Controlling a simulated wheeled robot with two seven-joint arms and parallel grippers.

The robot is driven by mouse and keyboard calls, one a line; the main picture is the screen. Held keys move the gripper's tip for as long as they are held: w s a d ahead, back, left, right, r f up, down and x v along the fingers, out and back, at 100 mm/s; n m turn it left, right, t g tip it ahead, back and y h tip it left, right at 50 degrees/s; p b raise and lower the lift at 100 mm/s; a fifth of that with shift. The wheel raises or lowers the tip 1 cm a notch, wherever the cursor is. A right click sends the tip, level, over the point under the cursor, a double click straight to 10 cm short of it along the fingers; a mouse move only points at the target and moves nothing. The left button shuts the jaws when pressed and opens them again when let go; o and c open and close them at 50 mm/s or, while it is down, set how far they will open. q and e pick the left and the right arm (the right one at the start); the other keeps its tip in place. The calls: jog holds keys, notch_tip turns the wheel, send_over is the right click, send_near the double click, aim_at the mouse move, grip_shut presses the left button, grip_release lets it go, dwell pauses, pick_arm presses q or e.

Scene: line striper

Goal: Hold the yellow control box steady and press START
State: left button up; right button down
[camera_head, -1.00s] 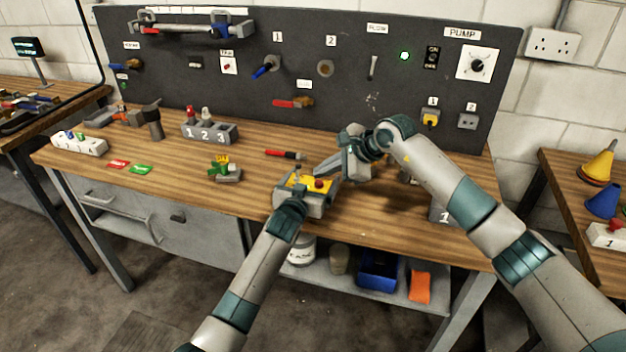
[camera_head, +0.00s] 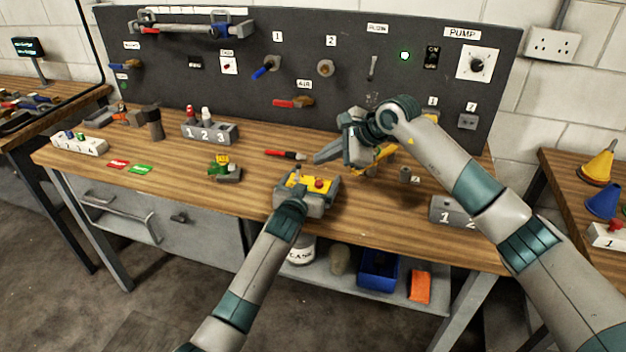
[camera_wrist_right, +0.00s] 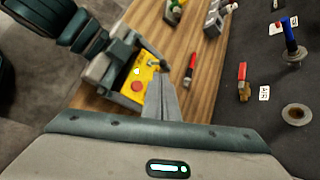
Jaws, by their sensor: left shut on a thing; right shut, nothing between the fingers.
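The yellow control box (camera_head: 322,185) sits near the front edge of the bench, with a grey body and a red button on its yellow top. It also shows in the right wrist view (camera_wrist_right: 143,75), with the red button and a small toggle. My left gripper (camera_head: 294,186) is shut on the near left side of the box. My right gripper (camera_head: 322,157) is shut and empty, above and behind the box, apart from it. In the right wrist view its closed fingers (camera_wrist_right: 161,98) lie beside the yellow top. Button lettering is too small to read.
A red and black marker (camera_head: 285,154) lies behind the box. A small yellow-green part (camera_head: 222,168) stands to its left, and a grey numbered block (camera_head: 452,212) to its right. The dark panel (camera_head: 215,90) with valves and switches rises behind the bench.

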jog(key=shift+r, duration=1)
pick_arm(q)
jog(key=o, duration=1.2)
jog(key=shift+v, duration=6)
jog(key=shift+d+f, duration=0.1)
jog(key=shift+f, duration=0.05)
